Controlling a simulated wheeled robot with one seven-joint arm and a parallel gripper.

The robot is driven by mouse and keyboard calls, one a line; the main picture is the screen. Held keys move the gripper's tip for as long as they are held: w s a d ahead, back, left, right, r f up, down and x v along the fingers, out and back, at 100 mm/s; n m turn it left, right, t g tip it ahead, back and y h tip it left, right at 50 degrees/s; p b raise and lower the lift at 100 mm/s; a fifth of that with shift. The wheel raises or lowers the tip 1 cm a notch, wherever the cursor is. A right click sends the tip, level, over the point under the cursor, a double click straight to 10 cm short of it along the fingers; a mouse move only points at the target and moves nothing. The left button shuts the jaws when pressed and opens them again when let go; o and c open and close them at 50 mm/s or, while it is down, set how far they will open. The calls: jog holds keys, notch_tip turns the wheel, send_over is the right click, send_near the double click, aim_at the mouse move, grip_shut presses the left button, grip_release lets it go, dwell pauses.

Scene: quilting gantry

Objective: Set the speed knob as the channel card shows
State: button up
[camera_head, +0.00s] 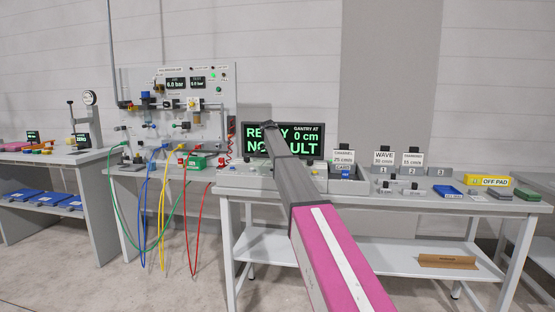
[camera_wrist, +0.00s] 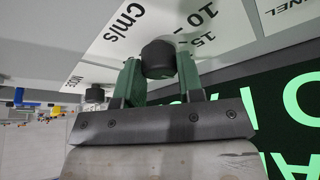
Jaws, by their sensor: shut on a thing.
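In the wrist view the black speed knob (camera_wrist: 158,58) sits on a white scale plate (camera_wrist: 115,50) marked "Cm/s", with 10 and 15 readable beside it. My gripper (camera_wrist: 158,78) has its two green fingers on either side of this knob and is shut on it. The knob's pointer cannot be made out. In the head view the channel card (camera_head: 343,157) stands upright on the table and appears to read 25 cm/s. My arm hides the gripper and knob in the head view.
A second black knob (camera_wrist: 95,95) is left of my gripper. The display (camera_head: 310,137) behind the panel reads "READY" and appears to show no fault. Wave (camera_head: 383,157) and feathers (camera_head: 412,158) cards stand right of the channel card. A yellow off pad (camera_head: 490,181) lies farther right.

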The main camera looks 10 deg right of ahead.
jog(key=m+g, duration=0.1)
jog(key=m, duration=0.1)
jog(key=m+g, duration=0.1)
jog(key=m, duration=0.2)
jog(key=shift+w+m+h, duration=0.2)
jog(key=shift+m+h, duration=0.1)
jog(key=shift+h, duration=0.1)
jog(key=m+g, duration=0.2)
jog(key=m, duration=0.3)
dwell(0.4)
jog(key=o, duration=0.9)
jog(key=shift+a+r, duration=0.1)
jog(key=v, duration=1)
jog(key=shift+w+r, duration=0.1)
jog(key=shift+r, duration=0.2)
